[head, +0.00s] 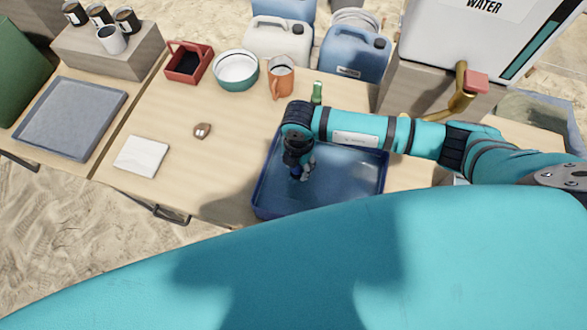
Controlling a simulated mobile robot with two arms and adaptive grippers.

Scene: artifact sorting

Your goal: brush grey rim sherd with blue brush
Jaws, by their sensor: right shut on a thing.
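My right gripper (302,172) points down over the blue tray (350,193) at the front of the table. It is shut on a small dark blue thing (294,174), which looks like the blue brush; the gripper hides most of it. I cannot make out the grey rim sherd for certain; the grey shape by the fingertips may be finger or sherd. A small brown sherd (202,130) lies on the bare wood left of the tray. My left gripper is not in view.
A white cloth or pad (142,156) lies at left, beside a grey tray (70,118). The wood around the brown sherd is clear.

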